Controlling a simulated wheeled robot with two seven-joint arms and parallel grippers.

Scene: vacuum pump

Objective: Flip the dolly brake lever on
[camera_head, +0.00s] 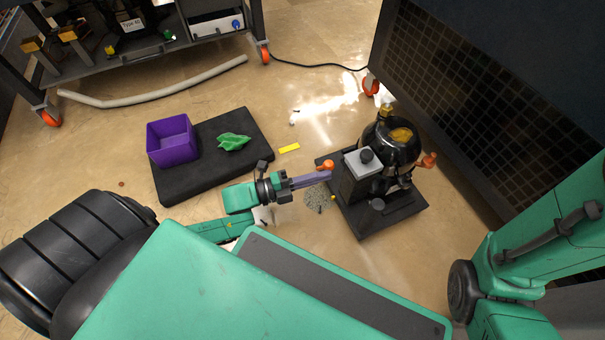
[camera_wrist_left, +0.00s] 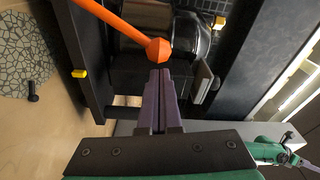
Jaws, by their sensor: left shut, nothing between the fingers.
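The vacuum pump (camera_head: 362,178) stands on a dark dolly base (camera_head: 392,220) on the floor. An orange lever with a knob (camera_head: 328,164) sticks out on its left side; in the left wrist view this orange knob (camera_wrist_left: 158,50) ends a straight orange rod. I cannot tell for sure whether it is the brake lever. My left gripper (camera_head: 328,177) is shut and empty, its purple fingertips (camera_wrist_left: 160,72) just below the knob in the wrist view; contact is unclear. My right gripper seems to show small at the lower right of the wrist view (camera_wrist_left: 290,159), its jaws unclear.
A second orange handle (camera_head: 429,160) is on the pump's right side. A black mat (camera_head: 190,187) holds a purple box (camera_head: 172,140) and a green cloth (camera_head: 233,141). A yellow strip (camera_head: 289,148) lies on the floor. A dark grated cabinet (camera_head: 480,90) stands close behind the pump.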

